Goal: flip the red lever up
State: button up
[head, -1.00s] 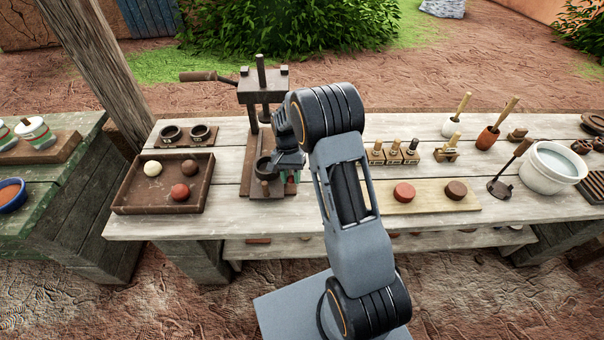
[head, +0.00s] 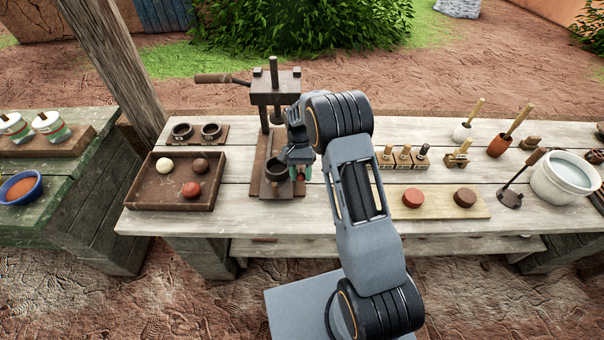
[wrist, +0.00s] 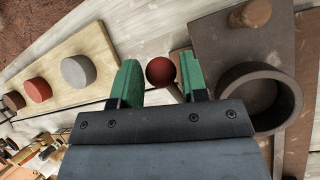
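The red lever shows as a round red knob (wrist: 161,71) on a thin stem in the wrist view, between the green fingertips of my gripper (wrist: 160,82). The fingers are apart, with gaps on both sides of the knob. In the head view a bit of the red knob (head: 300,177) shows at my gripper (head: 301,168), low at the right of the dark press (head: 275,85). The press's round cup (wrist: 260,98) is just right of the right finger in the wrist view. My wrist hides part of the press base in the head view.
A brown tray (head: 140,186) with several balls is left of the press. A pale board (head: 437,207) with round discs lies to the right. Small stamps (head: 404,157) stand behind it. A white bowl (head: 540,189) is at the far right. The bench front is clear.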

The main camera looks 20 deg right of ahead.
jog(key=shift+o, duration=1.4)
jog(key=b+v, duration=0.1)
jog(key=v, duration=1.2)
jog(key=shift+w+r+b, duration=0.15)
jog(key=shift+r+b, duration=0.15)
jog(key=shift+r, duration=0.05)
